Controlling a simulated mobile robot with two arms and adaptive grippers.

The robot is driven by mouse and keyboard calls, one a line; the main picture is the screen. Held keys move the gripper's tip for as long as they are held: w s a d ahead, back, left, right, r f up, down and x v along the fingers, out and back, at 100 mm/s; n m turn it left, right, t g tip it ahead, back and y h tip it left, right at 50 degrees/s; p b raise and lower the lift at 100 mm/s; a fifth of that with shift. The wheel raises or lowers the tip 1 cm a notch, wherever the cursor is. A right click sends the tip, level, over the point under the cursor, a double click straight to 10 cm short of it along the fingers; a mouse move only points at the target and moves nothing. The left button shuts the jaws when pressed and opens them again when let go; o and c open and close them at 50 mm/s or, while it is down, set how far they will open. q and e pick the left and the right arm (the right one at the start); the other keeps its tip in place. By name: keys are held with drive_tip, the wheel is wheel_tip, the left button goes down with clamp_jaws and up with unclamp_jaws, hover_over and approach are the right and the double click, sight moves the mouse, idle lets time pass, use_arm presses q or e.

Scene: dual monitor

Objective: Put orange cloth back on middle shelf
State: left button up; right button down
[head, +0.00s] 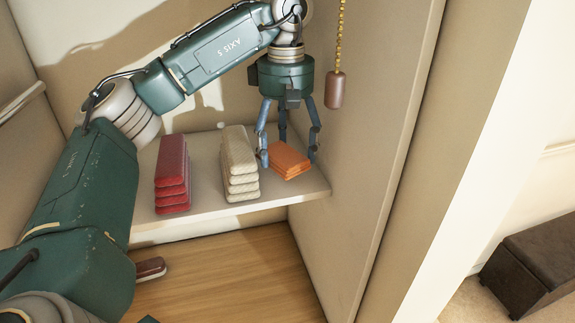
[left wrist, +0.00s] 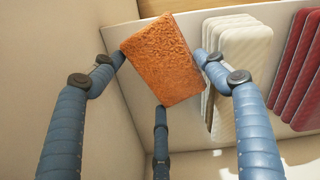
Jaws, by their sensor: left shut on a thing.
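The folded orange cloth (head: 288,160) is at the right end of the shelf (head: 222,207), beside the cream stack. My left gripper (head: 289,158) is over it from above, with its fingers around the cloth. In the left wrist view the orange cloth (left wrist: 165,60) lies between the blue fingers (left wrist: 160,75), and the gripper is shut on it. The cloth is at or just above the shelf surface; I cannot tell whether it touches. My right gripper is not in view.
A cream cloth stack (head: 239,165) stands close left of the orange cloth, and a red stack (head: 172,175) further left. The closet side wall (head: 365,150) is close on the right. A brown pull weight (head: 336,89) hangs from a chain near the gripper. A wooden surface (head: 230,275) lies below.

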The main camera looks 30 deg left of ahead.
sight(287, 147)
use_arm(q)
drive_tip(key=f, duration=0.3)
drive_tip(key=shift+w+a, duration=0.15)
drive_tip(key=shift+w, duration=0.25)
drive_tip(key=shift+w+f+p, duration=0.3)
drive_tip(key=shift+f+p, duration=0.25)
drive_tip(key=shift+f, duration=0.4)
drive_tip(key=shift+s, duration=0.2)
drive_tip(key=o, duration=0.6)
drive_tip(key=shift+f, duration=0.15)
drive_tip(key=shift+c, duration=0.2)
drive_tip(key=shift+o, duration=0.8)
drive_tip(key=shift+r, duration=0.35)
wheel_tip(287, 147, up, 2)
drive_tip(key=shift+r+b, duration=0.1)
drive_tip(key=shift+b, duration=0.5)
drive_tip(key=r+p, duration=0.1)
drive_tip(key=r, duration=0.7)
drive_tip(key=shift+d+r, duration=0.15)
drive_tip(key=shift+d, duration=0.05)
drive_tip(key=shift+r+p, duration=0.3)
drive_tip(key=shift+r, duration=0.3)
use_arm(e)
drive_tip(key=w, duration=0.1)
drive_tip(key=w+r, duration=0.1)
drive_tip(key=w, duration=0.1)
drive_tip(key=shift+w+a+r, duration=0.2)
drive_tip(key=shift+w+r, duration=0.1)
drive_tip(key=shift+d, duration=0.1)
